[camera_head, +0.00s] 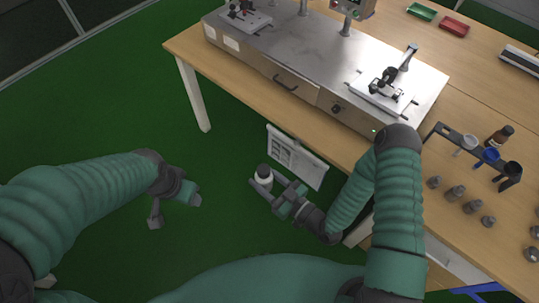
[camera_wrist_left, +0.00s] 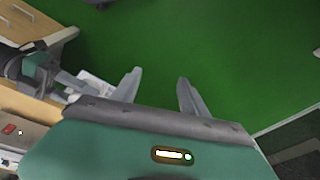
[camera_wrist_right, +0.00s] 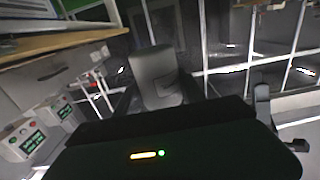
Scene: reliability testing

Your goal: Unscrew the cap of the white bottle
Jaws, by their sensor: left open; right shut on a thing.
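The white bottle (camera_head: 264,181) with its dark cap (camera_head: 263,170) is upright in the head view, in front of the wooden table and above the green floor. My right gripper (camera_head: 271,186) is shut on the bottle, with the cap clear above the fingers. My left gripper (camera_head: 174,205) is open and empty, well to the left of the bottle. Its two spread fingers (camera_wrist_left: 159,85) show in the left wrist view with only green floor between them. The right wrist view is dark, and I cannot make out the bottle there.
The wooden table (camera_head: 235,62) carries a metal workstation (camera_head: 262,42) and a black rack (camera_head: 468,143) with coloured holders. A brown bottle (camera_head: 500,135) and several small grey caps stand at the right. A printed sheet (camera_head: 297,158) hangs at the front edge. Open floor lies around my left gripper.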

